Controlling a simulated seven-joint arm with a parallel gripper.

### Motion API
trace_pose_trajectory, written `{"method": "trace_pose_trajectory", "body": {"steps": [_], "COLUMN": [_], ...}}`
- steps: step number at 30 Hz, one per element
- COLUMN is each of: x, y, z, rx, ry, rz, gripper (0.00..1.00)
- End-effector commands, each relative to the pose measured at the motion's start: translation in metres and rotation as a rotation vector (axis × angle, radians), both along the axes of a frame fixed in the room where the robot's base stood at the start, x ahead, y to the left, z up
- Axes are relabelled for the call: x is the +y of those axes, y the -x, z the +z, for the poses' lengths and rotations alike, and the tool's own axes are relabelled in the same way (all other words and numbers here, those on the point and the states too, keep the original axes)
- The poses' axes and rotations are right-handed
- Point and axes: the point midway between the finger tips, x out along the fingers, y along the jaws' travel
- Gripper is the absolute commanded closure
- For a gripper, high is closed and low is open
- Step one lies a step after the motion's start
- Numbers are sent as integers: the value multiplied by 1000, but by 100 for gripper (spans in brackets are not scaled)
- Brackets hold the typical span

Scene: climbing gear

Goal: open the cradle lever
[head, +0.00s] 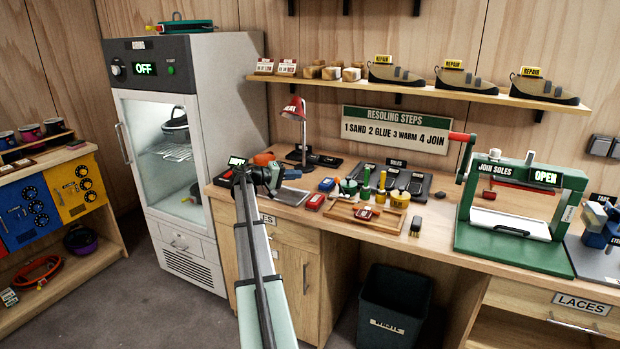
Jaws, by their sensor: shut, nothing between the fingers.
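My arm reaches up to the left end of the workbench (440,229). My gripper (273,185) is there, small, shut and empty, above or beside a flat grey plate (291,196). An orange rounded part (263,159) shows just behind it. I cannot make out a cradle lever there; my wrist covers part of that spot. At the right stands a green press (515,248) marked "JOIN SOLES", its display (545,177) reading "OPEN". A red-handled crank (461,138) is at its upper left, far from my gripper.
A red lamp (293,108) stands behind my gripper. To its right are small pots and a wooden tray (346,212). A tall warming cabinet (187,160), reading "OFF", stands left of the bench. A dark waste bin (391,307) is below. Blue tooling (597,222) is at the right edge.

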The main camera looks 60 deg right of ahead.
Motion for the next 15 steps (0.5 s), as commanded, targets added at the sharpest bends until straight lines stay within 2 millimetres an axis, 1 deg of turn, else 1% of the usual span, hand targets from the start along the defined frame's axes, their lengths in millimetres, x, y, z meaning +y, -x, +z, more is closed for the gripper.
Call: {"method": "trace_pose_trajectory", "body": {"steps": [5,15], "x": [-19,-66], "y": [14,50], "z": [-5,-16], "rx": [-1,-1], "ry": [-1,-2], "rz": [-2,-1], "gripper": [100,100]}}
